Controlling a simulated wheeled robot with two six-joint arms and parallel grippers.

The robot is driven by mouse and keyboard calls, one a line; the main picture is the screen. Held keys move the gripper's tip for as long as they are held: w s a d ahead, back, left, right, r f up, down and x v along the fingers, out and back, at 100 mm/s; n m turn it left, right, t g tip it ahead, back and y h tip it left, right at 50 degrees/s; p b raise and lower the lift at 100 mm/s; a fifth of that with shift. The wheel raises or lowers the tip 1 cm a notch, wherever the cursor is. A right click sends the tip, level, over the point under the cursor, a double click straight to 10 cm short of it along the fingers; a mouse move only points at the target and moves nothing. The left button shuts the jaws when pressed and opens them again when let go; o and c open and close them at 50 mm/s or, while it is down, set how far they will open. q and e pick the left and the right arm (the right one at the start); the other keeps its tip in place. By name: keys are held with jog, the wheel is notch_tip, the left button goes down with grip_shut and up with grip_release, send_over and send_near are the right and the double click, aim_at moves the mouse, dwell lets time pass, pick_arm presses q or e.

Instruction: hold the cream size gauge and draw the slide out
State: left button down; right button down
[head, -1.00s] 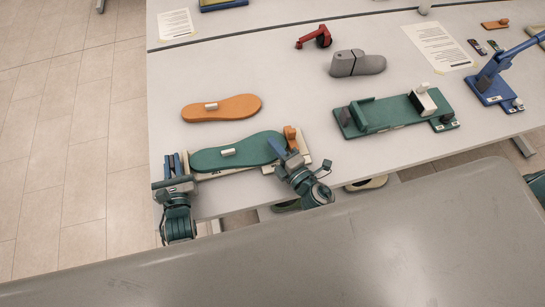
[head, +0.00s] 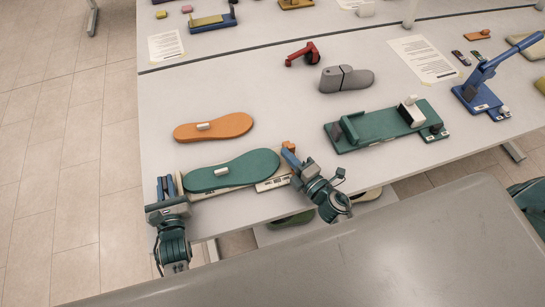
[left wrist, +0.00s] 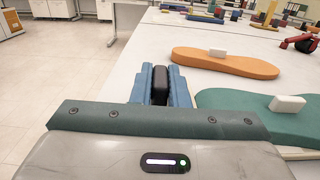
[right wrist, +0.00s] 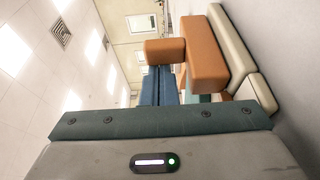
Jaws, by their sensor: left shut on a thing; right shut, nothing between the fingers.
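The cream size gauge (head: 274,184) lies on the table's front left, largely hidden beneath the green insole (head: 235,172). An orange slide piece (head: 288,146) is at its right end; in the right wrist view the slide (right wrist: 206,52) stands beside a cream bar (right wrist: 232,50). My left gripper (head: 166,186) is shut at the gauge's left end on a dark upright block (left wrist: 160,85), seen between the blue fingers in the left wrist view. My right gripper (head: 290,158) is shut and empty, close beside the orange slide; whether it touches is unclear.
An orange insole (head: 225,127) lies behind the green one. A green fixture (head: 385,124), a grey last (head: 345,79), a red tool (head: 303,54) and a blue lever press (head: 482,88) stand further right.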

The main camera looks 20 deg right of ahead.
pick_arm(q)
jog(key=shift+f, duration=0.1)
pick_arm(e)
jog(key=shift+d, duration=0.7)
jog(key=shift+a, duration=0.55)
jog(key=a, duration=0.3)
jog(key=shift+a, duration=0.1)
jog(key=v, duration=1)
pick_arm(q)
jog(key=c, duration=1.3)
grip_release()
